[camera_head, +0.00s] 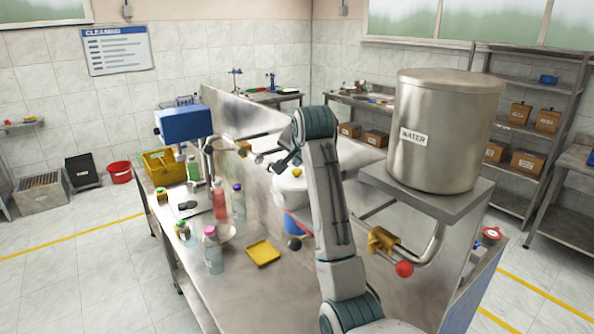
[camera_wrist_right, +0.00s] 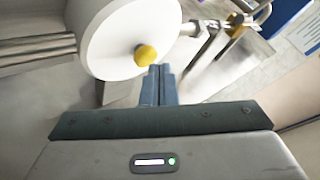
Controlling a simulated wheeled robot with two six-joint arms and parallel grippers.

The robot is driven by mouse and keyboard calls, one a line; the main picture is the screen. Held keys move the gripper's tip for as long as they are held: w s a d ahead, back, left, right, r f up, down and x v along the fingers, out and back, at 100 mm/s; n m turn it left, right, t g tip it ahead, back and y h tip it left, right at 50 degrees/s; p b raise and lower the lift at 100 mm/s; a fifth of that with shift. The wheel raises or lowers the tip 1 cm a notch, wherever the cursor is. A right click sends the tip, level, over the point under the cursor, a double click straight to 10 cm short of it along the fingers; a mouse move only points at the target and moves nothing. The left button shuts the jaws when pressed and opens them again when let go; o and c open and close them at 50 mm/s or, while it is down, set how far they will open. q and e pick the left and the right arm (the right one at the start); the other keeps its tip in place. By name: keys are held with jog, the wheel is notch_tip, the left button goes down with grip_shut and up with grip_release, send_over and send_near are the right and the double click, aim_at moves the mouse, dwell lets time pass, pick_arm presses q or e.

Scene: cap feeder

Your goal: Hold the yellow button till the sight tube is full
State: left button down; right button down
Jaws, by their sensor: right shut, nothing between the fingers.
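The yellow button (camera_wrist_right: 146,55) is a small round knob on the face of a white round body (camera_wrist_right: 115,30) in the right wrist view. In the head view the right gripper (camera_head: 287,160) is small beside the steel panel. I cannot make out the sight tube or its level. My left gripper is out of view.
A steel water tank (camera_head: 445,130) stands on a raised shelf at the right, with a red-knobbed tap (camera_head: 404,268) below. Bottles (camera_head: 213,250) and a yellow tray (camera_head: 263,252) stand on the steel bench. A blue box (camera_head: 184,124) is at the back left.

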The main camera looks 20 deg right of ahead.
aim_at(298, 172)
jog(key=shift+f, duration=0.5)
dwell(1.2)
jog(key=shift+r, duration=0.15)
jog(key=shift+r+p, duration=0.45)
jog(key=shift+r, duration=0.3)
jog(key=shift+r, duration=0.15)
jog(key=shift+r, duration=2.4)
